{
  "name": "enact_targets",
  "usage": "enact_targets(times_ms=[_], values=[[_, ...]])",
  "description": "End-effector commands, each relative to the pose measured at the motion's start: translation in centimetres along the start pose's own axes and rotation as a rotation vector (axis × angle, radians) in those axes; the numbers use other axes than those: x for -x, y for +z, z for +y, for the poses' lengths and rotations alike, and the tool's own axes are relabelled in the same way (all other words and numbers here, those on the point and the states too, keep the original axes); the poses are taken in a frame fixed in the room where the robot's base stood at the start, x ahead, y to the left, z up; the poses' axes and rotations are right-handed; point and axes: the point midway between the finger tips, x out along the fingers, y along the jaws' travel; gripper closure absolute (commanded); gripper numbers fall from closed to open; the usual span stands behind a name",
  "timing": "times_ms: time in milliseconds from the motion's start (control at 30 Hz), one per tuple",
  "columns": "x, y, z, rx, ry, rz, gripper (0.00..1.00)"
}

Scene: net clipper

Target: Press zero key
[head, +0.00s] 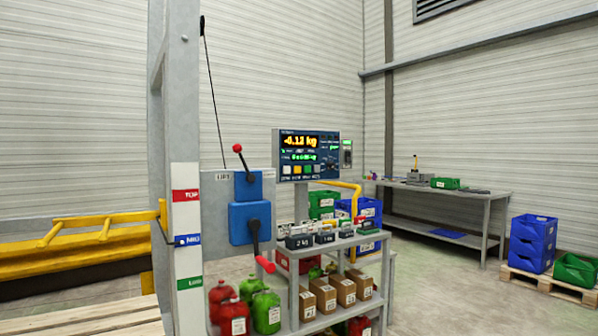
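The blue scale indicator (307,156) stands on a grey post near the middle of the head view. Its screen (310,141) shows "-0.12 kg" in orange digits, with smaller green text below. A row of small square keys (297,169) in different colours runs along the lower part of its face. Their labels are too small to read, so I cannot tell which is the zero key. My gripper is not in view.
A grey column with red, blue and green labels (187,196) stands left of the indicator. A blue box with red-knobbed levers (250,222) sits between them. Weights and cartons fill the shelf rack (322,245) below. Right are a workbench (470,194) and blue crates (533,243).

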Motion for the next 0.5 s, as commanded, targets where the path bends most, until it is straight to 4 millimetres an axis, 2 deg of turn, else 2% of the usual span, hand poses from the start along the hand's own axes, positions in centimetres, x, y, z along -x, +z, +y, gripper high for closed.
enact_targets(times_ms=[233,500], values=[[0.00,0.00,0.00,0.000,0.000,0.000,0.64],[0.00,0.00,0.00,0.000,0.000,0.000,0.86]])
